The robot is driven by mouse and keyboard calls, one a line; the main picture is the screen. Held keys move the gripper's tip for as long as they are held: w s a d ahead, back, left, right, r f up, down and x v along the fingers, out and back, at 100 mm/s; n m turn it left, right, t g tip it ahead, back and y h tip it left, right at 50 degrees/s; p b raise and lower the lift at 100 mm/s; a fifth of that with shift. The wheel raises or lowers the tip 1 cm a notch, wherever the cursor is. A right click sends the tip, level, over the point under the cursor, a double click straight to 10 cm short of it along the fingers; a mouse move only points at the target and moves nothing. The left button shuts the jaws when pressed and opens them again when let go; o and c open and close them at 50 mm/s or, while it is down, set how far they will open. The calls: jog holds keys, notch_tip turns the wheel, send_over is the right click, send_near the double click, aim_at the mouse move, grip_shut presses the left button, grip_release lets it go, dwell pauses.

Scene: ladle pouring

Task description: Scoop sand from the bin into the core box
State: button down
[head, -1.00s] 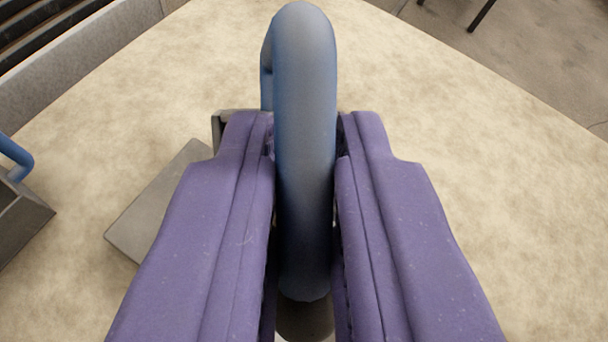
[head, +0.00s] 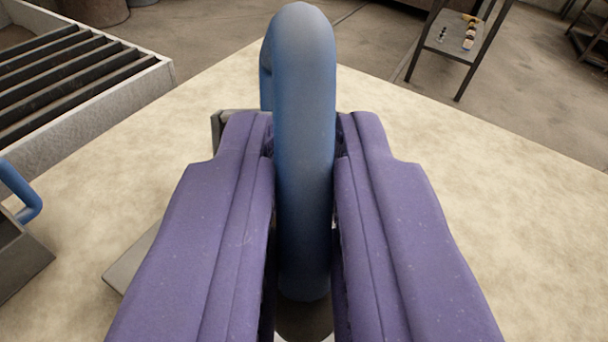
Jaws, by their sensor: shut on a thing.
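My gripper (head: 305,160) has two purple fingers shut on a thick blue curved handle (head: 305,100). The handle stands upright between them and bends over at its top. It appears to belong to the ladle, whose lower part is mostly hidden by the fingers. A grey box-like frame (head: 85,80) with long dark channels lies at the upper left; I cannot tell whether it is the core box. No bin of sand can be made out.
A pale mottled tabletop (head: 450,180) is clear to the right. At the left edge are a dark grey metal piece (head: 20,265) and a blue handle (head: 30,205). A flat grey piece (head: 125,275) is partly behind my left finger. A dark stand (head: 455,45) is beyond the table.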

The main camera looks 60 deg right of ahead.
jog(key=shift+s+a+f+h, duration=0.1)
jog(key=shift+s+a+h, duration=0.1)
jog(key=shift+h, duration=0.1)
jog(key=shift+s+a+f+t+h, duration=0.15)
jog(key=shift+a+t+h, duration=0.05)
jog(key=shift+t+h, duration=0.25)
dwell(0.6)
jog(key=p, duration=0.2)
jog(key=shift+r+g+y+p, duration=0.25)
jog(key=shift+r+y+p, duration=0.05)
jog(key=shift+r+y, duration=0.1)
jog(key=g+y+p, duration=0.1)
jog(key=y+p, duration=0.1)
jog(key=p, duration=0.5)
jog(key=r+g+y+p, duration=0.1)
jog(key=g+y+p, duration=0.1)
jog(key=p, duration=0.6)
jog(key=shift+r+n+g+y, duration=0.15)
jog(key=shift+n+g+y, duration=0.15)
jog(key=shift+y, duration=0.05)
jog(key=g+y+p, duration=0.1)
jog(key=p, duration=0.5)
jog(key=r+g+y+p, duration=0.1)
jog(key=g+y+p, duration=0.1)
jog(key=p, duration=0.5)
jog(key=shift+n+y, duration=0.3)
jog(key=g+p, duration=0.1)
jog(key=p, duration=0.1)
jog(key=shift+y+p, duration=0.4)
